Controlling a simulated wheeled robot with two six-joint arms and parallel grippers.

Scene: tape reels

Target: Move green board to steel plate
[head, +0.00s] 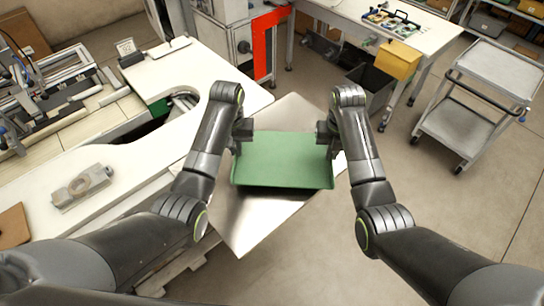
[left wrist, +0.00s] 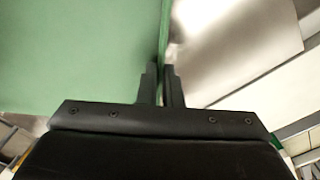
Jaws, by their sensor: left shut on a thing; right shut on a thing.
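The green board (head: 283,162) is held between my two grippers, in the middle of the head view. It looks like a shallow tray with a raised edge. My left gripper (head: 243,140) is shut on its left edge and my right gripper (head: 327,140) is shut on its right edge. The steel plate (head: 252,218), shiny and grey, lies below and behind the board, which covers much of it. I cannot tell whether the board touches the plate. In the left wrist view the left fingers (left wrist: 160,85) pinch the board's edge (left wrist: 80,50), with the plate (left wrist: 225,35) beside it.
A white worktable (head: 130,175) on the left bears a metal block with a ring (head: 82,187). A grey cart (head: 475,110) stands at the right. A white table (head: 400,30) with a yellow bin (head: 398,60) is at the back. Floor at front right is clear.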

